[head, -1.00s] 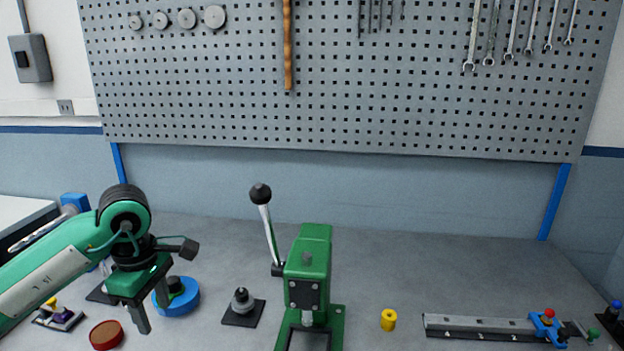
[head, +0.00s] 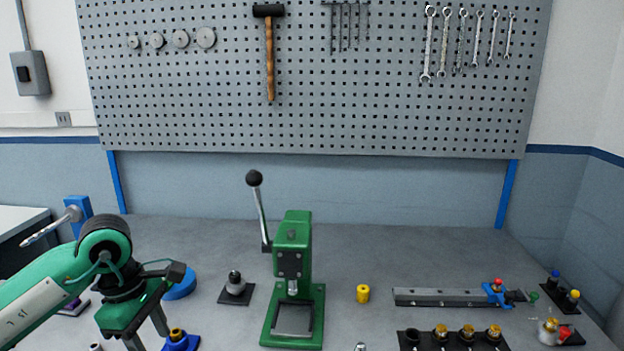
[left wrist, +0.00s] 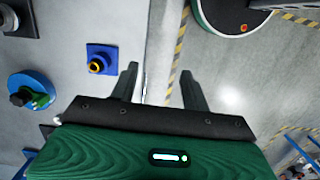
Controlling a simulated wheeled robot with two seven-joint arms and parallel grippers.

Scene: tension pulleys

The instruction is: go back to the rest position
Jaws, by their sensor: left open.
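My left gripper (head: 147,331) is at the lower left of the head view, beside a blue base with a dark and brass-coloured part (head: 178,338). In the left wrist view the two fingers (left wrist: 158,75) are spread with nothing between them. They are over the bench's front edge, with floor behind. The blue base also shows there (left wrist: 100,60), to the left of the fingers and apart from them. My right gripper is in neither view.
A green lever press (head: 291,262) stands mid-bench. Left of it are a dark stand with a knob (head: 235,287) and a blue round piece (head: 181,285). Right are a yellow cylinder (head: 363,293), a grey rail (head: 440,297) and a black holder (head: 480,341). Bench behind is clear.

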